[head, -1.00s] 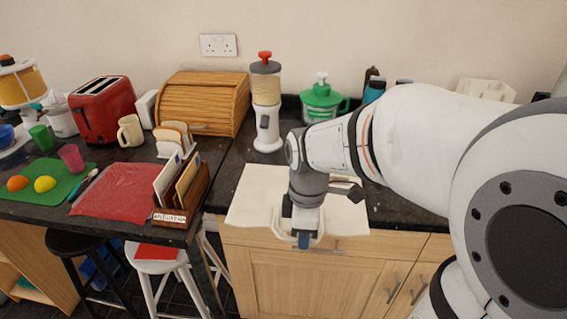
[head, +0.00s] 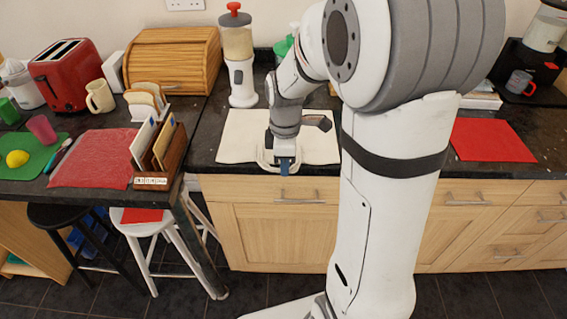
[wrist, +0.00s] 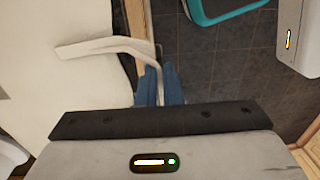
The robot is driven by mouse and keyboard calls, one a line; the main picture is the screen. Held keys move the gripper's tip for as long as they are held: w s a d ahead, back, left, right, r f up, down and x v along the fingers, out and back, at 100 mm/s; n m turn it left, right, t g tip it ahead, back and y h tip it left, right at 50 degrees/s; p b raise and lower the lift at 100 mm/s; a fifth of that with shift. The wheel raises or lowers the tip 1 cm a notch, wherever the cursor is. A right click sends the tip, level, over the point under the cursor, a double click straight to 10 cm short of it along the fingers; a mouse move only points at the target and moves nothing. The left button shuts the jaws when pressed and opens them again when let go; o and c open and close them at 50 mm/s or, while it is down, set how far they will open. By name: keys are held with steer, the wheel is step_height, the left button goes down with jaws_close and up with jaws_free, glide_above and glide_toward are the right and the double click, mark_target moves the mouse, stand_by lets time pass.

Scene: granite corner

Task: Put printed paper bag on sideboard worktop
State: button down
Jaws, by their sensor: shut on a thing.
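The printed paper bag (head: 240,137) looks like a plain cream rectangle at the front of the dark sideboard worktop (head: 204,158). No print shows. In the wrist view the bag (wrist: 50,85) fills the left side, with a pale handle loop (wrist: 110,47) at its edge. My gripper (head: 285,167) points down at the bag's front edge. Its blue fingers (wrist: 158,88) are shut on the handle. My wrist hides part of the bag. I cannot tell whether the bag's whole underside touches the worktop.
A letter rack (head: 160,155) stands left on the adjoining table. A red mat (head: 490,140) lies to the right. Stools (head: 150,228) stand below at left.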

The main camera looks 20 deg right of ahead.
steer(key=c, duration=1.6)
jaws_free()
steer(key=shift+r, duration=0.15)
step_height(320, 180, up, 12)
steer(key=f, duration=0.1)
steer(key=shift+s+a+f+m+t, duration=0.1)
steer(key=shift+s+f+m+t, duration=0.35)
steer(key=shift+s+m, duration=1.95)
steer(key=shift+s+a+f+m+t, duration=0.1)
steer(key=shift+s+f+m+t, duration=0.4)
steer(key=shift+s+m, duration=1.9)
steer(key=shift+s+f+m+t, duration=0.15)
steer(key=shift+s+m+t, duration=0.6)
steer(key=shift+s+m, duration=1.65)
steer(key=shift+w, duration=0.15)
